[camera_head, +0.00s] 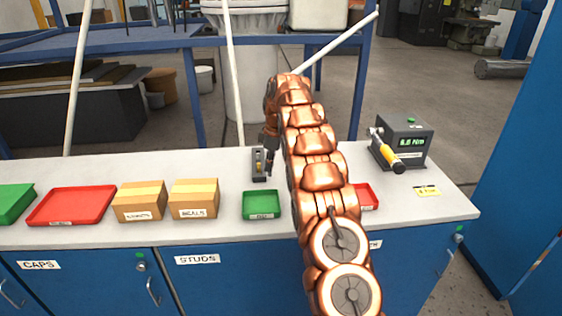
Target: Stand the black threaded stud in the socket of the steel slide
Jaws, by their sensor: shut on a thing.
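The steel slide (258,177) is a small grey upright fixture near the middle of the bench, behind the green tray. My gripper (269,154) is at the slide's right side, pointing down, partly in line with it. It is shut on a small dark piece that I take for the black threaded stud; the piece is too small and dark to make out clearly. I cannot tell whether the stud touches the slide or sits in its socket. The socket is not clearly visible.
A green tray (262,215) stands in front of the slide. A red tray (367,205) is partly behind my arm. Two cardboard boxes (140,208) and a larger red tray (70,215) are left. A grey tester (412,135) with a yellow-handled tool (388,150) stands right.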

